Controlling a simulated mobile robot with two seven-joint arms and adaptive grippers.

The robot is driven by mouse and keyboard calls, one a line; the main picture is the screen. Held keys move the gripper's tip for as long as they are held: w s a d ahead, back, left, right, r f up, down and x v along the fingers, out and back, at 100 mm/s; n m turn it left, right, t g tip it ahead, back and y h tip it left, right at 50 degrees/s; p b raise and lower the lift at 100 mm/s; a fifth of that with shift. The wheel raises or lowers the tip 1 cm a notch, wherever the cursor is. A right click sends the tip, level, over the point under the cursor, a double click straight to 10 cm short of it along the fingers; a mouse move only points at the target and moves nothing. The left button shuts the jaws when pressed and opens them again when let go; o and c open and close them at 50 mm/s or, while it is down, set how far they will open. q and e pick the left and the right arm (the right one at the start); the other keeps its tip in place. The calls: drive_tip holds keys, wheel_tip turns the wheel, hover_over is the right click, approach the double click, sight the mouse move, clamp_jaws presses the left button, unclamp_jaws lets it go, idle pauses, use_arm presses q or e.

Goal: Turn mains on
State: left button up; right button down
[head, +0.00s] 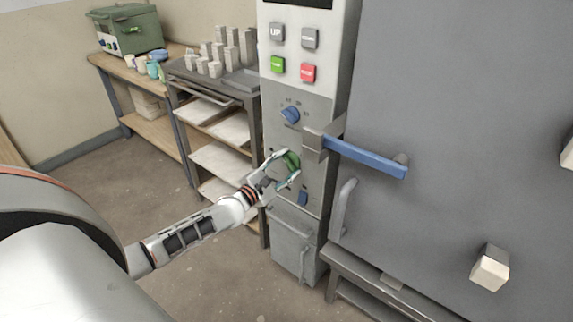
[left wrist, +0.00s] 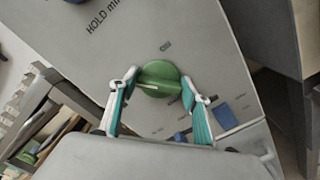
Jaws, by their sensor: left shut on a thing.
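The mains switch appears to be the green round knob (head: 291,160) on the grey control panel (head: 310,115). It also shows in the left wrist view (left wrist: 160,70), with a raised grip bar across it lying nearly level in that picture. My left gripper (head: 283,170) is at this knob, with one teal-padded finger on each side, shut on it. The fingertips partly cover the knob's edges. My right gripper is not in view.
A blue knob (head: 290,114) sits above, and a blue switch (head: 303,198) below. Panel buttons (head: 293,53) are higher up. The blue door handle (head: 366,157) juts out to the right. A shelf rack (head: 215,130) stands left of the panel.

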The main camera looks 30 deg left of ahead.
use_arm(q)
drive_tip(key=m+p, duration=0.1)
drive_tip(key=m, duration=0.4)
drive_tip(key=shift+r, duration=0.1)
drive_tip(key=m+p, duration=0.1)
drive_tip(key=m, duration=0.1)
drive_tip(key=shift+m, duration=0.4)
drive_tip(key=shift+m+p, duration=0.45)
drive_tip(key=shift+m, duration=0.45)
drive_tip(key=m, duration=0.2)
drive_tip(key=shift+f+m+p, duration=0.2)
drive_tip(key=shift+m+p, duration=0.1)
drive_tip(key=shift+p, duration=0.1)
drive_tip(key=m+p, duration=0.1)
drive_tip(key=m, duration=0.2)
drive_tip(key=shift+f+m, duration=0.15)
drive_tip(key=shift+m, duration=0.55)
